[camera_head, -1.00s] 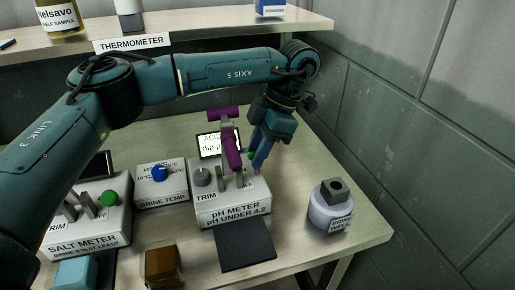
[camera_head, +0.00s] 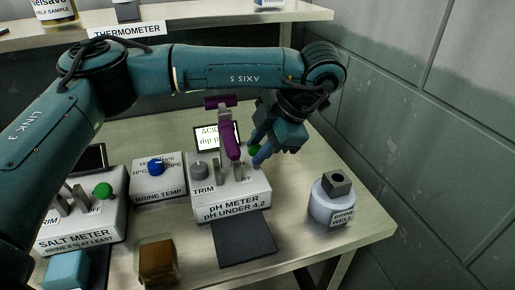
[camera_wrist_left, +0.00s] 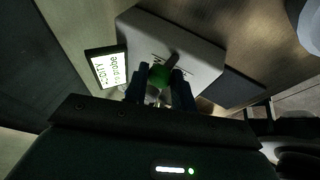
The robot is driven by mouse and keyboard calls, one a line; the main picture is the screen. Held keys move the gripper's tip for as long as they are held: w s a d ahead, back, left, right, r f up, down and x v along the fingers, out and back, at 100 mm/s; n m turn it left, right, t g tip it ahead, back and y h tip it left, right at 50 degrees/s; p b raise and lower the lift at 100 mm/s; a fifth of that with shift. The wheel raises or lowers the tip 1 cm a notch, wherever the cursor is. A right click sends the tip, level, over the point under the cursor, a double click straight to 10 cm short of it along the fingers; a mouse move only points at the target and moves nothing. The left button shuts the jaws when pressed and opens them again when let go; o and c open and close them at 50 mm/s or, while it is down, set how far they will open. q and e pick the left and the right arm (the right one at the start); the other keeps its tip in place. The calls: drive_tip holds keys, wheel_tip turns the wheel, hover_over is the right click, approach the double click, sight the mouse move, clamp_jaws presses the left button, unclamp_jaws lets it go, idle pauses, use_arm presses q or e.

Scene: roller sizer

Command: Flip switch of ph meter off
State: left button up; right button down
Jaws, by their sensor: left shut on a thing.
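The pH meter (camera_head: 232,204) is a white box labelled "pH METER, pH UNDER 4.2". Its switch has a green knob (camera_head: 254,149) at the right of its top. My left gripper (camera_head: 257,151) reaches down over it from the right, shut on the green knob. The left wrist view shows the knob (camera_wrist_left: 160,75) between the two dark blue fingertips. The switch's lever is mostly hidden by the fingers. The lit display (camera_head: 214,138) stands behind the box, partly covered. A purple probe (camera_head: 231,141) stands tilted at the meter, left of my gripper. My right gripper is not in view.
A grey trim knob (camera_head: 199,169) and upright grey posts are on the meter's top. A dark pad (camera_head: 243,238) lies in front. The brine well (camera_head: 331,204) stands right, with bare table between. Left are the brine temp box (camera_head: 157,184) and salt meter (camera_head: 85,228).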

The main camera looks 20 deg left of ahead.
use_arm(q)
drive_tip(key=shift+s+d+f+t+y+b, duration=0.25)
drive_tip(key=shift+s+t+y+b, duration=0.2)
drive_tip(key=shift+t, duration=0.35)
drive_tip(key=shift+s+d+f+n+t+y+b, duration=0.1)
drive_tip(key=shift+s+d+n+t+y+b, duration=0.15)
drive_tip(key=shift+t+y+b, duration=0.2)
drive_tip(key=shift+s+d+n+t+y+b, duration=0.15)
drive_tip(key=shift+n+t+y+b, duration=0.15)
drive_tip(key=shift+t+y, duration=0.15)
drive_tip(key=shift+s+d+f+t+y+b, duration=0.1)
drive_tip(key=shift+s+t+y+b, duration=0.15)
drive_tip(key=shift+t+y+b, duration=0.2)
drive_tip(key=shift+s+d+f+n+t+y+b, duration=0.1)
drive_tip(key=shift+s+n+t+y+b, duration=0.2)
drive_tip(key=shift+b, duration=0.25)
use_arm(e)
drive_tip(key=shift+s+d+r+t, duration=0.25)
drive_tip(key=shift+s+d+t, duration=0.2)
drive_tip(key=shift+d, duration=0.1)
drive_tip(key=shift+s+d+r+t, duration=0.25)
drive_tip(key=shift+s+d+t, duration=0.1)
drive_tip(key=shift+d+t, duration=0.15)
use_arm(q)
drive_tip(key=shift+t, duration=0.25)
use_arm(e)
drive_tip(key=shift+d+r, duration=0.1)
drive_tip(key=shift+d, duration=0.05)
use_arm(q)
drive_tip(key=o, duration=1)
